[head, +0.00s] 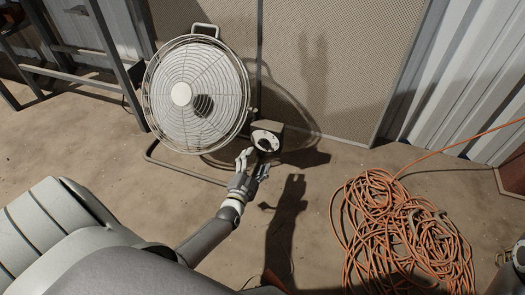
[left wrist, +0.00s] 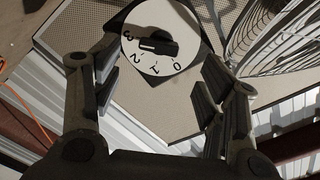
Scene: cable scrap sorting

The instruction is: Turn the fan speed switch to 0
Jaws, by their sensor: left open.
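The fan speed switch is a black knob (left wrist: 158,43) on a round white dial (head: 266,140) marked 3, 2, 1 and 0. The dial sits on a dark control box (head: 270,128) beside the fan (head: 196,95). In the left wrist view, the knob's pale mark points left, toward the side of 3 and 2; I cannot tell exactly which. My left gripper (head: 254,163) is open and empty, just in front of the dial. Its fingers (left wrist: 160,90) lie to either side below the dial, apart from the knob. A part of my right arm or gripper shows at the lower right edge, cut off.
A heap of orange cable (head: 405,235) lies on the floor at the right, with one strand running to the right edge. A perforated panel (head: 335,60) stands behind the fan. A metal frame (head: 105,45) is at the upper left. Bare floor lies around my left gripper.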

